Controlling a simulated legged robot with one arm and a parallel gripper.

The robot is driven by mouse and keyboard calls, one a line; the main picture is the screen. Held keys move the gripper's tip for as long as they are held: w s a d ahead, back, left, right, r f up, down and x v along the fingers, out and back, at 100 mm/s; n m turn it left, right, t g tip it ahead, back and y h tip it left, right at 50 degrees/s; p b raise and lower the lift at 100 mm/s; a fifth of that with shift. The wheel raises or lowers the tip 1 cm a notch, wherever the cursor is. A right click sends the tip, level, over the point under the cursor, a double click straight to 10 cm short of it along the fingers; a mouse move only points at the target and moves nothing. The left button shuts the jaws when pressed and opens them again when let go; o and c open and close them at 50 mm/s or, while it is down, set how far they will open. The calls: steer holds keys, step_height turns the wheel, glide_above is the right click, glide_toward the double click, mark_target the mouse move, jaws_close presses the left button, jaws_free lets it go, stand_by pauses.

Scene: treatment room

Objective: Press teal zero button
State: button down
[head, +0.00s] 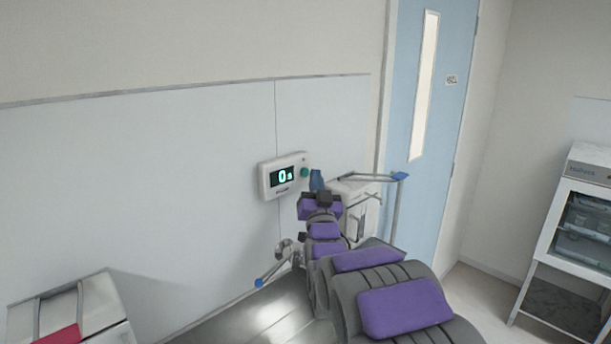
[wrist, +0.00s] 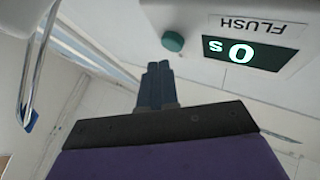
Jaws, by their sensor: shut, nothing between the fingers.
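The teal round button (head: 304,172) is on the right side of the front of a white wall box (head: 268,189). The box's dark display reads "0 s" in light green. In the wrist view the teal button (wrist: 173,41) is just beyond my fingertips, and the display (wrist: 243,55) and the word FLUSH appear upside down. My gripper (head: 316,178) has dark blue fingers, shut together and empty, just right of and slightly below the button in the head view. The fingers (wrist: 158,66) point towards the button in the wrist view, with a small gap showing in the picture; exact depth is unclear.
A white unit with a metal bar frame with blue ends (head: 399,177) stands close behind my gripper. A metal surface (head: 262,315) lies below the box. A pale blue door (head: 440,120) is at right, and a white cabinet (head: 578,215) stands far right.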

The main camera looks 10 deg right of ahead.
steer(key=shift+f, duration=0.1)
steer(key=s+d, duration=0.1)
steer(key=s, duration=0.1)
steer(key=s+d+b, duration=0.1)
steer(key=s+d, duration=0.1)
stand_by(0.7)
stand_by(0.4)
